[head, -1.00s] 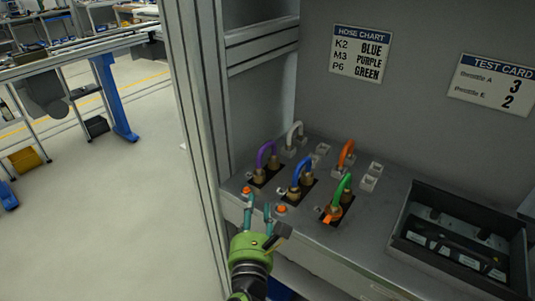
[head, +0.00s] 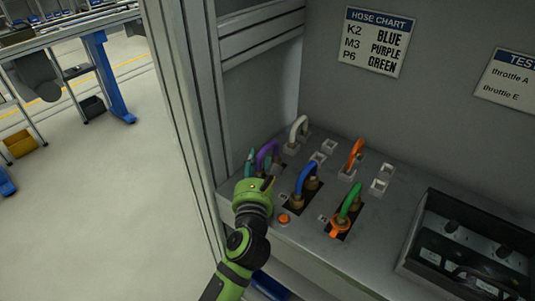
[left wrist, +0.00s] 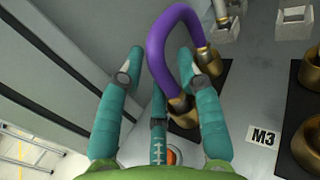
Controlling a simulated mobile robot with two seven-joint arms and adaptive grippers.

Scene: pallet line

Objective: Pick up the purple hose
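The purple hose (head: 266,154) is a U-shaped loop at the left end of the grey bench panel. In the left wrist view the purple hose (left wrist: 157,58) shows with brass ends, beside a label reading M3. My left gripper (head: 262,166) is at the hose; its hand hides the hose's lower part. In the left wrist view the left gripper (left wrist: 168,68) has its teal fingers spread apart, with the hose loop between them and no clear grip on it. Its right finger is near the brass ends. My right gripper is not in view.
A blue hose (head: 307,178) and a green hose (head: 350,200) stand to the right, with orange (head: 355,153) and white (head: 299,127) hoses behind. A black tray (head: 410,250) is at the right. A metal post (head: 190,120) rises close at the left.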

